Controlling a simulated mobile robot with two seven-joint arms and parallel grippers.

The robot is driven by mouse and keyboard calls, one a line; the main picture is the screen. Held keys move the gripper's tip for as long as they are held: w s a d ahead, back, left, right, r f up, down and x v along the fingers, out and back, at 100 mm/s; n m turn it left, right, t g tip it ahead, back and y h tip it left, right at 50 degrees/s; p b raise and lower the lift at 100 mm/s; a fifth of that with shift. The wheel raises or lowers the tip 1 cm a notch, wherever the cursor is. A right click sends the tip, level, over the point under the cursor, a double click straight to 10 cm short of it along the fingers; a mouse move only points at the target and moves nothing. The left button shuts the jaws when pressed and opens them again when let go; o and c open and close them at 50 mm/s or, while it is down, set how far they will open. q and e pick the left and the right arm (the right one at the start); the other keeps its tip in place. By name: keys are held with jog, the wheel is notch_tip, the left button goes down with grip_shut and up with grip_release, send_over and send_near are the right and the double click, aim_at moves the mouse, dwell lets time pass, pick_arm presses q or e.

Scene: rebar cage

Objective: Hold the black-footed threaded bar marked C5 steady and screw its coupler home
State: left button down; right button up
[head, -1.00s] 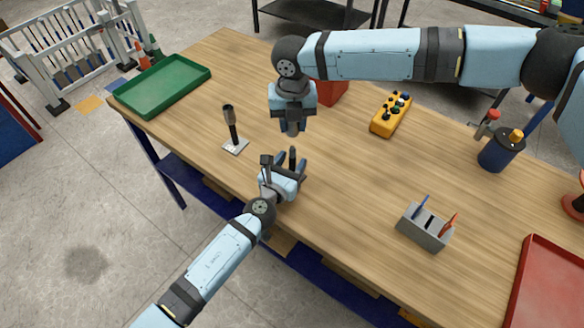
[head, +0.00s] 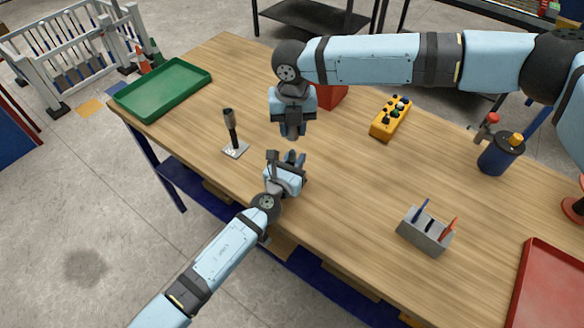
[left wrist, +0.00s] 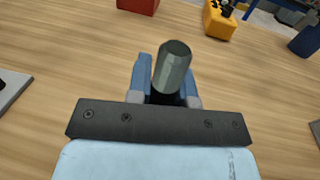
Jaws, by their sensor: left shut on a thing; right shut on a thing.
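My left gripper (head: 294,160) is low over the table near its front edge and shut on the threaded bar. In the left wrist view, the bar's grey-green upper end (left wrist: 175,65) stands up between the blue fingers (left wrist: 166,92), with a darker part below. Its black foot and C5 mark are hidden. My right gripper (head: 290,132) points straight down above and behind the left one. It is shut on the coupler, which its fingers mostly cover. In the head view a gap shows between the two grippers. The right gripper is outside the left wrist view.
Another dark bar with a thick top (head: 231,130) stands on a pale plate to the left. A green tray (head: 165,108), red box (head: 332,97), yellow button box (head: 390,118), grey pen holder (head: 425,238), blue can (head: 497,158) and red tray (head: 545,290) surround clear wood.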

aim_at(292, 152)
jog(key=shift+f, duration=2.4)
jog(key=shift+f, duration=0.9)
jog(key=shift+f, duration=0.6)
